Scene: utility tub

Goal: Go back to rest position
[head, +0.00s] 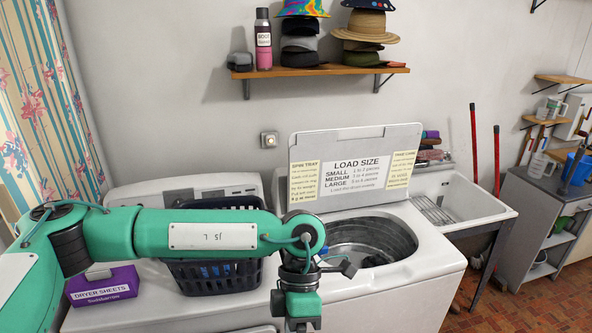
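My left arm (175,234) reaches in from the left, across the front of a dark laundry basket, and bends down at a joint in front of the open washer (390,293). A dark part that looks like my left gripper (345,268) shows just right of the wrist, over the near left of the tub opening. Its fingers are not clear, and I see nothing held in it. My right arm and gripper are out of view.
The dark basket (205,278), with something blue inside, and a purple dryer-sheets box (104,287) stand on the left machine. The washer's lid (354,166) is up. A sink (462,203) is at right. A wall shelf (320,71) holds hats and a spray can.

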